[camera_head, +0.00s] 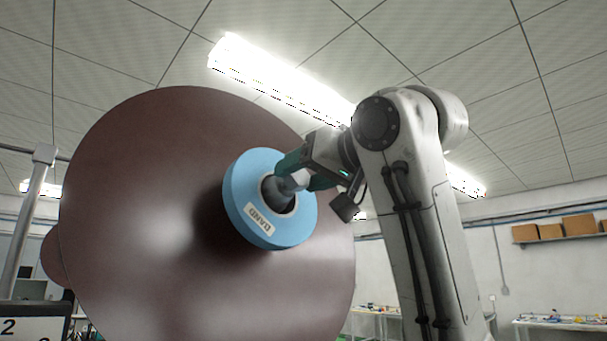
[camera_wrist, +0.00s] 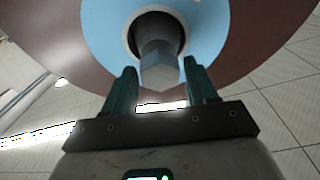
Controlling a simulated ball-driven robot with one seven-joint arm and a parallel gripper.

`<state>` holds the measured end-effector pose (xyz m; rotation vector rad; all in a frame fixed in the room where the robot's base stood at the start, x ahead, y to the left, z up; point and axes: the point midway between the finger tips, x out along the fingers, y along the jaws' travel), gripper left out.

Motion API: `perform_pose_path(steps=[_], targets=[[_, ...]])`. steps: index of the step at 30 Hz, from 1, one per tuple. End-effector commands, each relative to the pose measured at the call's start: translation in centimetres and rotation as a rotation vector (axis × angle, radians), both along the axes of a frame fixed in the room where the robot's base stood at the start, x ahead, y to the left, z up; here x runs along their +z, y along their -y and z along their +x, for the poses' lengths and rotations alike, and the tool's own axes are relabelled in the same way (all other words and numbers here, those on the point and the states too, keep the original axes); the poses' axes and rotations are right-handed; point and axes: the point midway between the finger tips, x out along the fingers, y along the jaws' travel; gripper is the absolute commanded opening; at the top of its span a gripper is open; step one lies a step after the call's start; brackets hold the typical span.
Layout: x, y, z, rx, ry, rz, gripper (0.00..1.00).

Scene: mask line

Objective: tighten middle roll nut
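A large dark red-brown disc (camera_head: 140,190) fills the left and middle of the head view. A blue roll (camera_head: 250,205) with a "BAND" style label sits in front of the disc. A grey nut (camera_head: 297,182) on a dark shaft sticks out of the roll's centre hole. In the wrist view the grey nut (camera_wrist: 160,75) shows between and just beyond the fingertips, with the blue roll (camera_wrist: 105,30) behind it. My gripper (camera_wrist: 161,70) has its two teal fingers apart on either side of the nut; a gap shows, so they do not clamp it.
A grey metal post (camera_head: 30,215) stands at the left, near a sign with a "2" (camera_head: 25,325). A bench (camera_head: 560,325) with small items and a shelf with brown boxes (camera_head: 550,229) are at the far right.

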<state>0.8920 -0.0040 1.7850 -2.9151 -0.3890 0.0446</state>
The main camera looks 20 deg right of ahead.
Motion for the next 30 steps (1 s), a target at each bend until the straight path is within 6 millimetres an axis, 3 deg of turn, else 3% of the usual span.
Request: perform_pose_path(steps=[4,14,30], targets=[[0.0,0.0,0.0,0.000,0.000,-0.001,0.70],[-0.2,0.2,-0.7,0.001,0.001,-0.002,0.70],[-0.2,2.5,-9.4,0.000,0.002,-0.001,0.70]])
